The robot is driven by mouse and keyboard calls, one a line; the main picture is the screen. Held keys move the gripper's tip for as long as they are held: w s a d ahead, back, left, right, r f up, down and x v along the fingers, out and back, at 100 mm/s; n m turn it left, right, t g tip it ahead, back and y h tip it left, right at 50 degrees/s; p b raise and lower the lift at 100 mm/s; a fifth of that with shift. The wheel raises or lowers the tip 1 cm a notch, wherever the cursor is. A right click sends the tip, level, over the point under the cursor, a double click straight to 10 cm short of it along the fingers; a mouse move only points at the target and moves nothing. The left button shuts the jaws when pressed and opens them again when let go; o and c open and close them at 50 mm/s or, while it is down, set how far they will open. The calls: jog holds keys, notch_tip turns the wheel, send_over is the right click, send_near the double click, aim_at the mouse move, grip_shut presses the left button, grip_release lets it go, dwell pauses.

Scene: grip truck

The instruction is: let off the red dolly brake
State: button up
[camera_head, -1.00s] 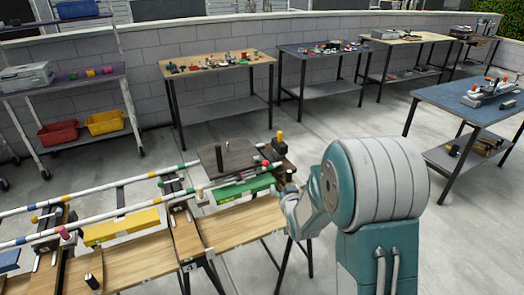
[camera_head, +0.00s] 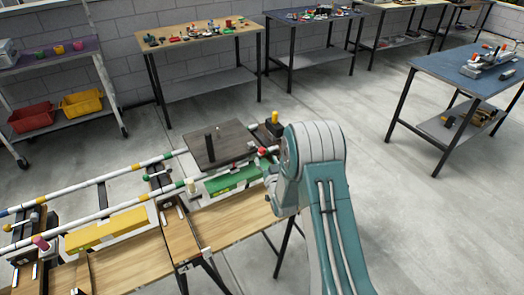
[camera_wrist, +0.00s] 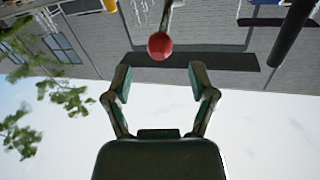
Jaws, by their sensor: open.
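The red brake knob (camera_head: 262,152) sits at the right end of the rail track, by the dark flat dolly plate (camera_head: 220,145). In the wrist view the red ball knob (camera_wrist: 160,46) hangs on a thin metal lever, just beyond my fingertips and roughly midway between them. My gripper (camera_wrist: 161,82) is open and empty, its two fingers spread on either side of the line to the knob. In the head view my arm covers most of my gripper and the area right of the knob. The wrist view appears upside down.
A dark block with a yellow peg (camera_head: 275,118) stands behind the knob.

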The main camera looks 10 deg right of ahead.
aim_at(263, 153)
jog(key=w, duration=0.5)
jog(key=shift+w+a, duration=0.2)
jog(key=shift+w, duration=0.1)
grip_shut()
